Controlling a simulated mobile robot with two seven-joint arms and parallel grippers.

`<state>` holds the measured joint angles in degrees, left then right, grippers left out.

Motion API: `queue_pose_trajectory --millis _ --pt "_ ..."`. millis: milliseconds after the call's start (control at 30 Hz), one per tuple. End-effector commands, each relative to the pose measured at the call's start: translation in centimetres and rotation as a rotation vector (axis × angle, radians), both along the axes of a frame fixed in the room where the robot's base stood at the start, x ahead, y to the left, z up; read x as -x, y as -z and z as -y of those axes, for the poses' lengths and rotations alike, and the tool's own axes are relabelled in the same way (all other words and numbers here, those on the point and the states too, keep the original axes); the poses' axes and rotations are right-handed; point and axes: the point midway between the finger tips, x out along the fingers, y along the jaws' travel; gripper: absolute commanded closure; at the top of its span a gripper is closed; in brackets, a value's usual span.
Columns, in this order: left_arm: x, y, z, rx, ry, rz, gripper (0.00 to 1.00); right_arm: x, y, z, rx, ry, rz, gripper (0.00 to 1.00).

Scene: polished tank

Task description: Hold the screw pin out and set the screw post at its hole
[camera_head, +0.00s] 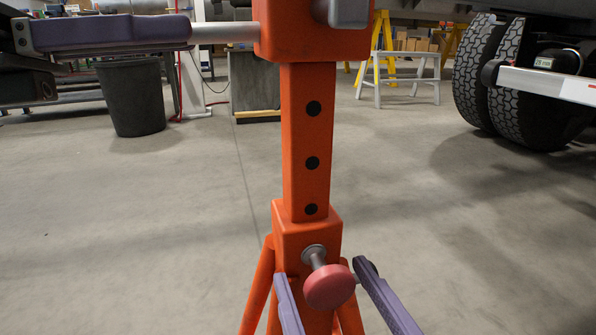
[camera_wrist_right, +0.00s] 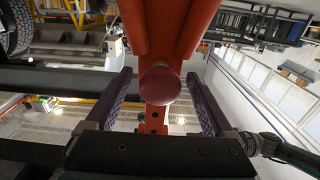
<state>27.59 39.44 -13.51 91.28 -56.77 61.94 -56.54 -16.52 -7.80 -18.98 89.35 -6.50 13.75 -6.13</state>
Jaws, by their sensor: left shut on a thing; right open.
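The orange screw post (camera_head: 306,136) stands upright in the orange stand's sleeve (camera_head: 307,230). Several black holes may line it; three show, the lowest just above the sleeve's top edge. The screw pin (camera_head: 328,287) has a round red knob and a grey shaft entering the sleeve's front. My right gripper (camera_head: 320,270) is open, its purple fingers on either side of the knob. The right wrist view also shows the knob (camera_wrist_right: 160,84) between the fingers, with gaps. My left gripper (camera_head: 183,32) is shut on the grey bar (camera_head: 225,32) at the side of the post's orange head (camera_head: 310,35).
The stand's splayed legs (camera_head: 258,287) run below the sleeve. A dark bin (camera_head: 131,98) stands at the back left, yellow and white trestles (camera_head: 398,76) behind. A large truck wheel (camera_head: 520,90) is at the right. The concrete floor around the stand is clear.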

Motion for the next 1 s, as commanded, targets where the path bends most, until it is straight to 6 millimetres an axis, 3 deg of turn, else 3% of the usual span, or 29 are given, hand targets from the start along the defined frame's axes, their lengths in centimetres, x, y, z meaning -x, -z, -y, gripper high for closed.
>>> queue_pose_trajectory --millis 233,1000 --pt "0.0 -0.2 0.0 0.005 0.0 0.003 1.0 0.5 0.0 0.2 0.001 -0.001 -0.001 0.13" --pt "0.0 -0.1 0.0 0.003 0.0 0.002 1.0 6.5 -0.1 2.1 0.0 0.0 0.001 0.13"
